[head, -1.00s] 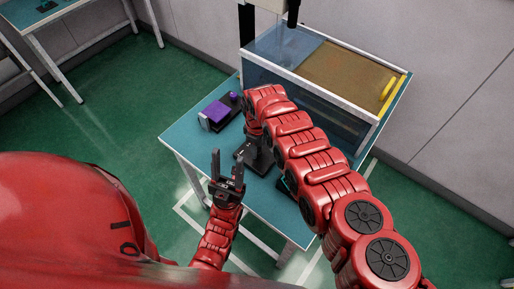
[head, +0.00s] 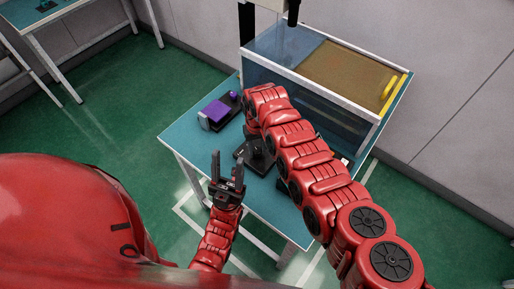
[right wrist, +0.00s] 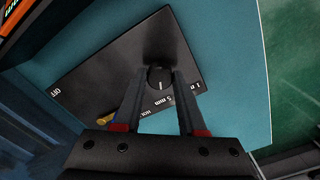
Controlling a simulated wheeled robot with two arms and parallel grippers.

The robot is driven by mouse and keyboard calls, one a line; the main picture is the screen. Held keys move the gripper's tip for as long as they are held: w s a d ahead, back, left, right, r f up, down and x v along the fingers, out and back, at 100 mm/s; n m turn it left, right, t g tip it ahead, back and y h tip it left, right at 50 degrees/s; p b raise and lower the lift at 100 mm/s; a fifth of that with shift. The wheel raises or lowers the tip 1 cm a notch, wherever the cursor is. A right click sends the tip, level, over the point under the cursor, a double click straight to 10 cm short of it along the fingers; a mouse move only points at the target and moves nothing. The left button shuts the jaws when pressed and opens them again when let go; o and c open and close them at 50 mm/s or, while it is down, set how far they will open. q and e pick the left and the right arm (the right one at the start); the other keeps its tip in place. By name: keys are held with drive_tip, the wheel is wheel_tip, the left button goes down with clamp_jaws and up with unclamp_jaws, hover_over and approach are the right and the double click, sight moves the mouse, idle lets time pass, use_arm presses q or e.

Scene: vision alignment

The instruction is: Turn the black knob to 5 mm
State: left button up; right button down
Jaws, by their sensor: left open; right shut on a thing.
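The black knob (right wrist: 160,78) stands on a black plate (right wrist: 110,68), which carries white markings. My right gripper (right wrist: 160,72) is shut on the knob, one finger on each side. The knob's white line points toward the bottom of the right wrist view, near the "5 mm" label (right wrist: 177,101); I cannot tell whether it lines up exactly. In the head view the plate (head: 262,168) lies on the teal table, and my right arm partly covers it. My left gripper (head: 228,172) is open and empty, in front of the table's near left edge.
A purple block device (head: 219,110) sits on the teal table (head: 182,133) left of the plate. A clear-sided box with a brown top (head: 350,75) and a yellow handle (head: 389,87) stands at the back. Green floor lies around the table.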

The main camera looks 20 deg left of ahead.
sight(257, 149)
drive_tip(key=shift+m, duration=0.6)
drive_tip(key=c, duration=0.5)
unclamp_jaws()
wheel_tip(257, 149, up, 8)
drive_tip(key=b, duration=0.2)
drive_tip(key=shift+w+a+f+b, duration=0.1)
drive_tip(key=shift+f+b, duration=0.15)
drive_tip(key=shift+b, duration=0.15)
wheel_tip(257, 149, up, 10)
drive_tip(key=shift+f, duration=0.1)
